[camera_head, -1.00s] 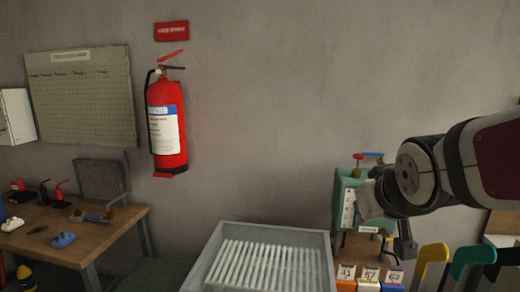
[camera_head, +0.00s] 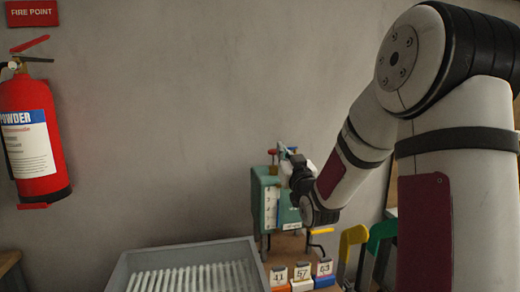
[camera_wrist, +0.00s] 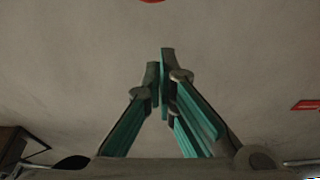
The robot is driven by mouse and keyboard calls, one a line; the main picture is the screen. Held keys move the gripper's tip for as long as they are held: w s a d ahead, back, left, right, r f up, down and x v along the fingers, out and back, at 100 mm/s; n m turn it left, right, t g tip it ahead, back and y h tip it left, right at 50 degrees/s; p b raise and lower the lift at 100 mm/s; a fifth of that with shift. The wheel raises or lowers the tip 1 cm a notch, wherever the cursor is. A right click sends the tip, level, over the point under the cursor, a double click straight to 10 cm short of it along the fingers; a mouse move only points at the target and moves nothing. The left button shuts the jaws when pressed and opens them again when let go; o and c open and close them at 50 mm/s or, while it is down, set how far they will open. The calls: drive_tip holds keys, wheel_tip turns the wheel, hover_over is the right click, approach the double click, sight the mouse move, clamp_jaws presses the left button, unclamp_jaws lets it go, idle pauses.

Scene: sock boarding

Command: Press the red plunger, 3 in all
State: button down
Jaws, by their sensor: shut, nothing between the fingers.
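A teal box-shaped machine (camera_head: 270,185) with a white scale on its front stands on a wooden stand beside the wall. A small red part (camera_head: 272,152), which looks like the plunger, shows at its top left. My gripper (camera_head: 284,150) is at the top of the machine, just right of the red part, and hides part of the machine. I cannot tell whether they touch. In the wrist view my gripper (camera_wrist: 162,82) is shut and empty, its teal-padded fingers meeting at the tips against the wall. A red shape, not identifiable, is cut off at the top edge there.
A grey tray (camera_head: 190,255) with white ribs stands in front, left of the machine. Numbered blocks (camera_head: 302,272) sit below the machine. A yellow and a green hooked part (camera_head: 380,235) stand to the right. A fire extinguisher (camera_head: 30,140) hangs on the wall at left.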

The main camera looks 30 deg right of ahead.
drive_tip(key=shift+w+d+m+t+h, duration=0.1)
drive_tip(key=shift+d+m+t+h, duration=0.25)
drive_tip(key=shift+d, duration=0.4)
hover_over(274, 159)
drive_tip(key=s, duration=0.2)
drive_tip(key=shift+s+f+p, duration=0.1)
drive_tip(key=shift+f+p, duration=0.2)
drive_tip(key=shift+p, duration=0.1)
drive_tip(key=shift+f, duration=0.1)
drive_tip(key=shift+a+f+b, duration=0.1)
drive_tip(key=shift+f+b, duration=1.15)
drive_tip(key=shift+f, duration=0.6)
